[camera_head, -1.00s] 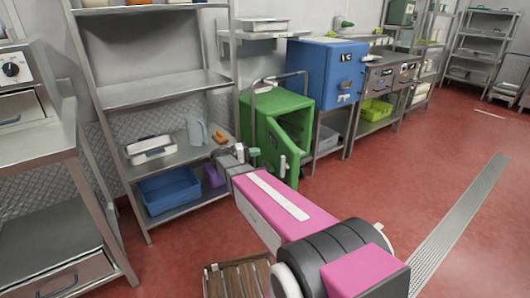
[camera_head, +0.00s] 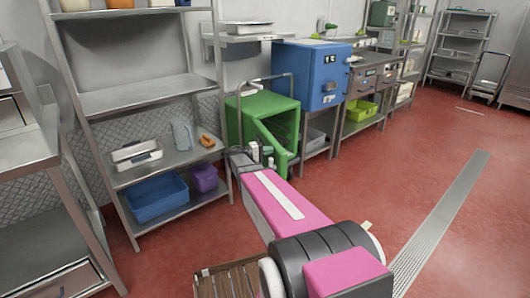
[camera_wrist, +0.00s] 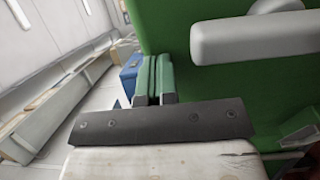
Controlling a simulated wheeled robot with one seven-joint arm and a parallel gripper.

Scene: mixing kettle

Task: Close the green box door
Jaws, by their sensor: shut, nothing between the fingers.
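My gripper (camera_head: 253,148) is low in front of the box, close to the door. In the wrist view, the green door (camera_wrist: 235,90) fills the right side, with its pale grey handle (camera_wrist: 255,38) across the top right. My gripper's green-padded fingers (camera_wrist: 153,72) are shut and empty beside the door. I cannot tell whether they touch it.
A metal shelf (camera_head: 150,95) with a blue bin (camera_head: 156,197) and a purple bin (camera_head: 205,178) stands left of the box. The blue box (camera_head: 312,75) stands to its right. A slatted wooden crate (camera_head: 230,280) is below my arm. The red floor on the right is clear.

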